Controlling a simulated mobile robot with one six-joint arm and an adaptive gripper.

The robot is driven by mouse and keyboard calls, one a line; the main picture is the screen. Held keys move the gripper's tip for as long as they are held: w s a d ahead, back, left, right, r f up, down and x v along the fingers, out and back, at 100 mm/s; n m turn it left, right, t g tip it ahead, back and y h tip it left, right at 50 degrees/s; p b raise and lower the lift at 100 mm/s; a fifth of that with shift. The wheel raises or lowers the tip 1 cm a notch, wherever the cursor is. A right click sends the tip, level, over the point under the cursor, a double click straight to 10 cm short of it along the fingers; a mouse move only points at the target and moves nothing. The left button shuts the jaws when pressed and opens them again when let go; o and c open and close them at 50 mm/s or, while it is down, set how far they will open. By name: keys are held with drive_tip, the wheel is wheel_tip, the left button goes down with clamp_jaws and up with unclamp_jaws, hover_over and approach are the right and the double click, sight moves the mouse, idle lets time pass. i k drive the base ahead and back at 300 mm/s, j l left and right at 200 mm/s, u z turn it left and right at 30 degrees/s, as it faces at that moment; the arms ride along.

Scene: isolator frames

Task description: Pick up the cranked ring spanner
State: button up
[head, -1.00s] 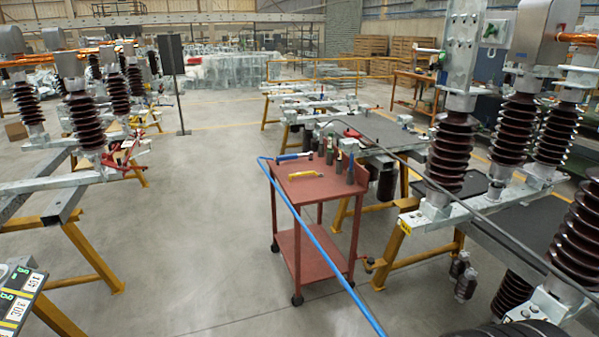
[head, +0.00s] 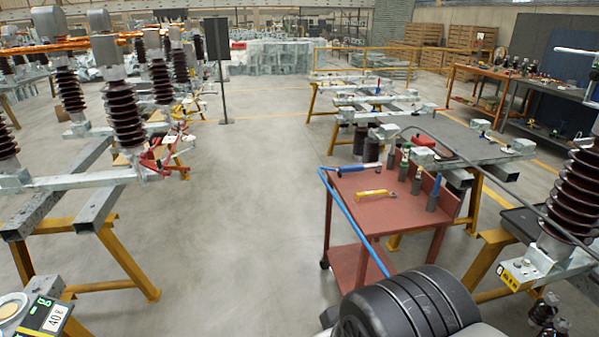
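A red trolley (head: 412,205) stands on the floor right of centre in the head view. A small yellow tool (head: 376,193) lies flat on its top shelf; it looks like a spanner, but it is too small to tell whether its ends are cranked rings. A blue-handled tool (head: 358,168) lies behind it, near the shelf's far left edge. My gripper is not in view; only a dark rounded part of my arm shows at the bottom.
Several upright dark holders with tools (head: 416,180) stand along the trolley's right side. A blue pole or hose (head: 348,217) slants across its left front. Frames with insulators (head: 122,108) stand left and right. The floor (head: 240,210) left of the trolley is clear.

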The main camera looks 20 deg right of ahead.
sight(372, 193)
drive_tip(key=i+z, duration=0.1)
drive_tip(key=i, duration=0.55)
drive_tip(key=i+j, duration=0.15)
drive_tip(key=i, duration=0.5)
drive_tip(key=i+z, duration=0.15)
drive_tip(key=i, duration=0.5)
drive_tip(key=i+l+z, duration=0.1)
drive_tip(key=z, duration=0.35)
drive_tip(key=i+z, duration=0.45)
drive_tip(key=i+j+z, duration=0.1)
drive_tip(key=z, duration=0.3)
drive_tip(key=i+j+z, duration=0.1)
drive_tip(key=z, duration=0.35)
drive_tip(key=i+j+z, duration=0.25)
drive_tip(key=z, duration=0.2)
drive_tip(key=i+j+z, duration=0.1)
drive_tip(key=i+z, duration=0.15)
